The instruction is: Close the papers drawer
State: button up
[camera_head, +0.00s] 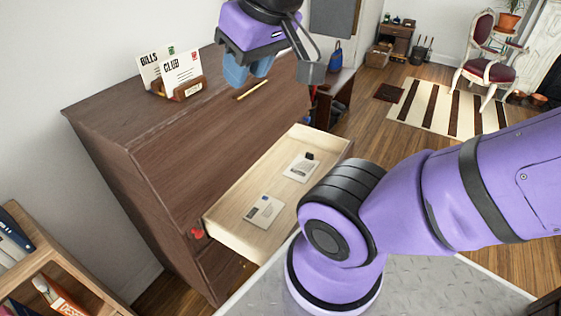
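The papers drawer (268,187) stands pulled out of the brown wooden cabinet (175,165), below the cabinet top. Its inside is pale wood. One paper (263,211) lies in its near part and another paper (301,167) farther back, with a small dark item on it. My gripper (248,74) has blue fingertips and hangs at the top, over the cabinet's right end, above and apart from the drawer. Nothing shows in it, but I cannot tell the finger gap. My purple arm hides part of the drawer's right side.
A letter holder (188,90) with cards and a pencil (251,90) lie on the cabinet top. A bookshelf (50,262) stands at lower left. A striped rug (450,108) and a chair (489,62) are at the far right, with bare floor before them.

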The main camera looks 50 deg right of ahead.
aim_at(223, 222)
jog(key=l+z, duration=0.15)
jog(key=z, duration=0.25)
jog(key=l+z, duration=0.2)
jog(key=z, duration=0.2)
jog(key=l+z, duration=0.2)
jog(key=z, duration=0.15)
jog(key=k, duration=0.05)
